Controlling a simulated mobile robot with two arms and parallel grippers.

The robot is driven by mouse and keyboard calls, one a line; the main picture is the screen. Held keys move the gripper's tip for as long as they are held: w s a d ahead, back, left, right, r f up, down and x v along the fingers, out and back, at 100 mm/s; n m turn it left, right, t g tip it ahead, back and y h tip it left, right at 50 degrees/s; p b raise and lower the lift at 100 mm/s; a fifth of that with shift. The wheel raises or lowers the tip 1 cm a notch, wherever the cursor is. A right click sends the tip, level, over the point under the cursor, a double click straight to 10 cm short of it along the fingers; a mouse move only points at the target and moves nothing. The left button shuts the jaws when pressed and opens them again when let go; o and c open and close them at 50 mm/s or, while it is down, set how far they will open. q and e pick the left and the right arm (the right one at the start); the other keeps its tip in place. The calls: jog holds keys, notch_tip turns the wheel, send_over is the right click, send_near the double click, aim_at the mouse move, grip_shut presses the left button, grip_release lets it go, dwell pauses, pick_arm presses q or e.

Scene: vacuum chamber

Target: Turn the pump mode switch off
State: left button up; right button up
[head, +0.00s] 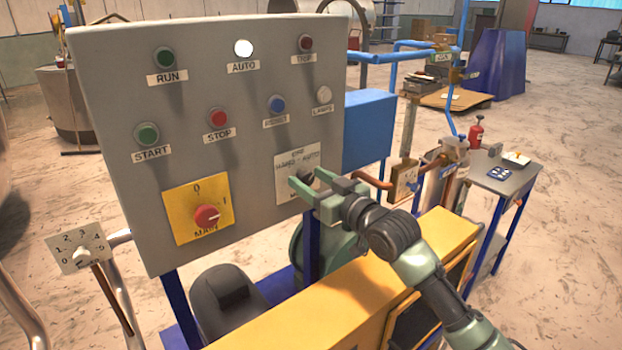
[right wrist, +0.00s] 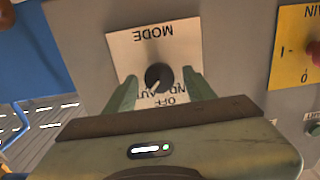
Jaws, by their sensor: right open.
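The pump mode switch is a dark round knob (right wrist: 158,77) on a cream label plate (right wrist: 125,45) marked MODE and OFF, upside down in the right wrist view. Its pale pointer mark slants to the lower left there, toward the AUTO side rather than straight at OFF. In the head view the plate (head: 284,163) is on the lower right of the grey panel, partly covered by my gripper. My right gripper (head: 312,185) is open, its green fingers on either side of the knob (right wrist: 162,88); I cannot tell whether they touch it. My left gripper is out of view.
The grey panel (head: 110,85) also carries a lit white AUTO lamp (head: 243,48), several buttons and a red MAIN switch (head: 207,216) on a yellow plate. A yellow machine cover (head: 300,315) lies below my right arm. A blue box (head: 368,130) is beside the panel.

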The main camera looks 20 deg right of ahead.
jog(key=shift+s, duration=0.1)
jog(key=c, duration=1)
grip_shut()
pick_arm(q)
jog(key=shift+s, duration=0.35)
pick_arm(e)
jog(key=shift+n, duration=0.4)
jog(key=n, duration=0.3)
jog(key=shift+n+p, duration=0.3)
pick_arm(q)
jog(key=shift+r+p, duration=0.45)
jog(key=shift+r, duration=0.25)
pick_arm(e)
jog(key=shift+n, duration=2.2)
